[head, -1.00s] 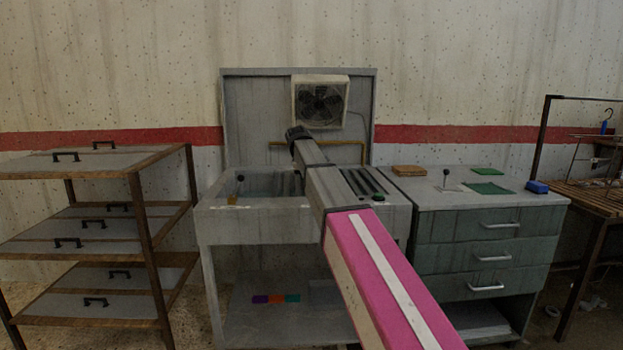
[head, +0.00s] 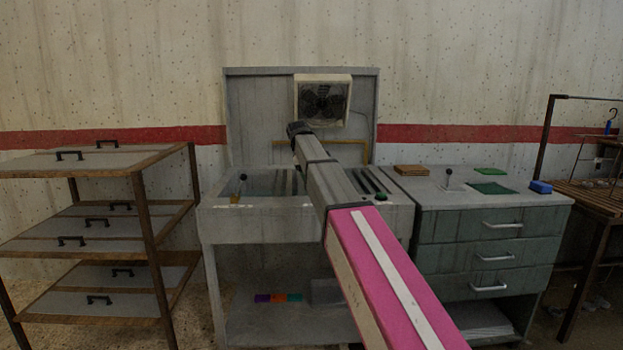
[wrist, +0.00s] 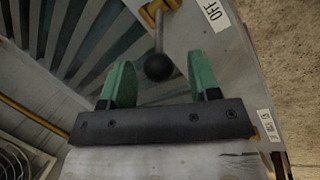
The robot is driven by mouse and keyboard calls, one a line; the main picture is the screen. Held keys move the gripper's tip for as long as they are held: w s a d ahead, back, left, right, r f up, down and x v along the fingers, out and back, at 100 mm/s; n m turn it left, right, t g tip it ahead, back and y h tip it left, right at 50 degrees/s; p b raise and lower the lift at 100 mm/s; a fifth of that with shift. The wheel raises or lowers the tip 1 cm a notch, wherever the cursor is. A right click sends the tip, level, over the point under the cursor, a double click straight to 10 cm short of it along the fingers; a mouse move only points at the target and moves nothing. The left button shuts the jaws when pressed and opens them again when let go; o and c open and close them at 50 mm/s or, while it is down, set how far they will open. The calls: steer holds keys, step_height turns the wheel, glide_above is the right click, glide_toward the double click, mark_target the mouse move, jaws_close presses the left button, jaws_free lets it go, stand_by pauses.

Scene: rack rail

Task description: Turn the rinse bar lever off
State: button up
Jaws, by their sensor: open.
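In the wrist view, the lever's black ball knob (wrist: 158,67) is on a thin metal stem rising from a brass fitting (wrist: 150,10) on the grey rim. My gripper (wrist: 163,62) is open. Its two green fingers stand on either side of the knob, with a visible gap to each. Another small label (wrist: 267,124) sits lower along the rim. In the head view my arm covers part of the sink unit (head: 265,225), and I cannot make out my gripper there.
A fan (head: 323,101) hangs on the back panel above a brass pipe (head: 290,143). A shelf rack (head: 140,210) stands left.

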steer(key=v, duration=0.9)
steer(key=shift+s, duration=0.1)
